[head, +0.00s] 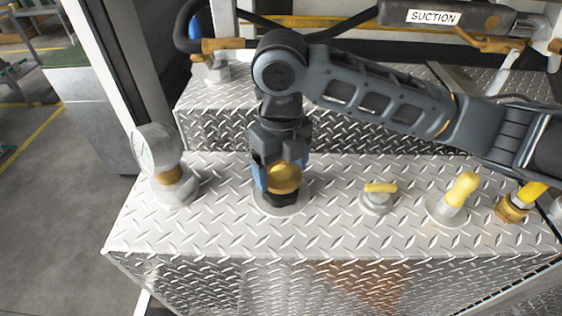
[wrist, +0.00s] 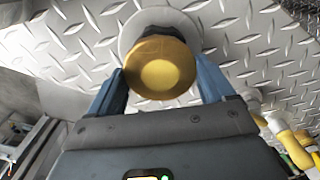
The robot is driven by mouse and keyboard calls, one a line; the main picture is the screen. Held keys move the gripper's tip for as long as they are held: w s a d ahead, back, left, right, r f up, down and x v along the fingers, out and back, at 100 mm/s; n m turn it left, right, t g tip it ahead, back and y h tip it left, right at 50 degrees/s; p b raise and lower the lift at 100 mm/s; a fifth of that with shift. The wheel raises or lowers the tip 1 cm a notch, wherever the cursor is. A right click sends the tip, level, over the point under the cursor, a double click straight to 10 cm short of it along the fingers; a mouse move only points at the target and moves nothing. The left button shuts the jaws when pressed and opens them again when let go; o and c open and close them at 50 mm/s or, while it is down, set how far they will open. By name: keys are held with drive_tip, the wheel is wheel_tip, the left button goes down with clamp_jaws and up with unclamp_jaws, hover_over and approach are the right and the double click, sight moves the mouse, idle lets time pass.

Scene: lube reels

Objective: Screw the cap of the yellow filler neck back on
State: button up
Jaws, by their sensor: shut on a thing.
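The yellow cap (head: 284,178) is between the fingers of my gripper (head: 279,187), which points down with its blue fingers shut on the cap's sides. In the wrist view the round yellow cap (wrist: 160,68) sits between the two fingers (wrist: 160,90), in front of a pale round base (wrist: 150,17). In the head view the pale base flange (head: 283,207) lies on the tread plate directly below the cap. The neck is mostly hidden by the cap and fingers, so I cannot tell whether the cap touches it or its threads engage.
A gauge (head: 156,150) stands left on the tread-plate deck (head: 225,225). To the right are a yellow-handled valve (head: 379,195), a yellow-knobbed lever (head: 458,192) and a brass fitting (head: 512,209). A raised step (head: 225,130) runs behind, with pipes and a SUCTION label (head: 433,17).

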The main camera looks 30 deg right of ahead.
idle(0.3)
drive_tip(key=m+p, duration=0.1)
drive_tip(key=m, duration=0.2)
drive_tip(key=shift+r+m+p, duration=0.15)
drive_tip(key=shift+m+p, duration=0.25)
drive_tip(key=shift+m, duration=0.8)
drive_tip(key=shift+m+p, duration=0.85)
drive_tip(key=shift+m, duration=0.15)
drive_tip(key=m+p, duration=0.1)
drive_tip(key=m, duration=0.2)
drive_tip(key=shift+f, duration=0.2)
